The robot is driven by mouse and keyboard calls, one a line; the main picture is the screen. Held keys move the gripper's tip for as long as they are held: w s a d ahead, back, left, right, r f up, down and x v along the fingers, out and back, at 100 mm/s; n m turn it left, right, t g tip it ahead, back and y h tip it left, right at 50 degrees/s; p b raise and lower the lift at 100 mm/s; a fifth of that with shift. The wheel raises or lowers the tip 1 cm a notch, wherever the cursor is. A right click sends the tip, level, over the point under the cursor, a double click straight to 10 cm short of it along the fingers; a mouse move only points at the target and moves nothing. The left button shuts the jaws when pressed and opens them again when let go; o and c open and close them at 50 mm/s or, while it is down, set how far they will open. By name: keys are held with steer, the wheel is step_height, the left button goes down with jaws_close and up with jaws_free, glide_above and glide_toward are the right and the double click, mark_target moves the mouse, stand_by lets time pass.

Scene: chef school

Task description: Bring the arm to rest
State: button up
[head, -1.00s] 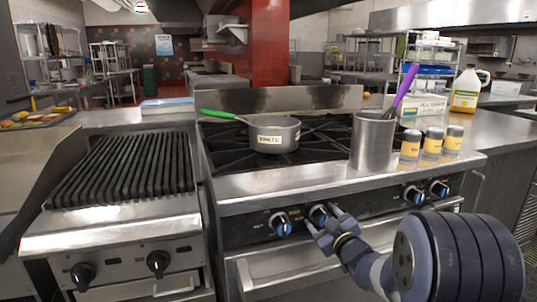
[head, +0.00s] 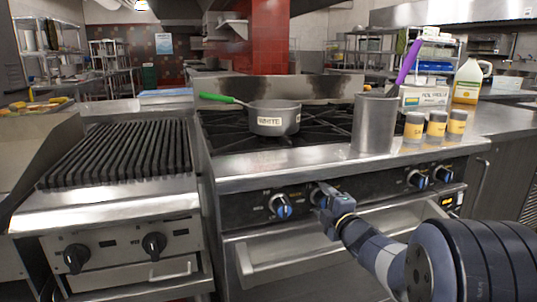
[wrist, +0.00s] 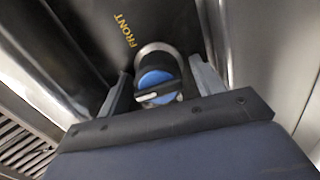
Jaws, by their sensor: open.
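My gripper (head: 326,196) is at the front control panel of the stove (head: 240,208), at the middle-left burner knob. In the wrist view its two fingers stand apart on either side of a blue and black knob (wrist: 157,84) marked FRONT. The jaws are open; I cannot tell whether a finger touches the knob. In the head view this knob is mostly hidden by the gripper. My arm reaches in from the lower right.
A pot (head: 274,118) labelled WHITE and a tall metal pot (head: 374,124) with a purple-handled utensil stand on the stove. Several yellow-labelled jars (head: 436,127) stand at right. Another knob (head: 281,207) is left of my gripper. A grill (head: 122,154) stands at left.

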steer(key=n+b, duration=0.1)
steer(key=n, duration=0.3)
steer(key=shift+f+n+b, duration=0.15)
steer(key=shift+n+b, duration=0.15)
steer(key=shift+b, duration=0.05)
steer(key=n+b, duration=0.1)
steer(key=n, duration=0.3)
steer(key=shift+d, duration=0.1)
steer(key=shift+n, duration=0.3)
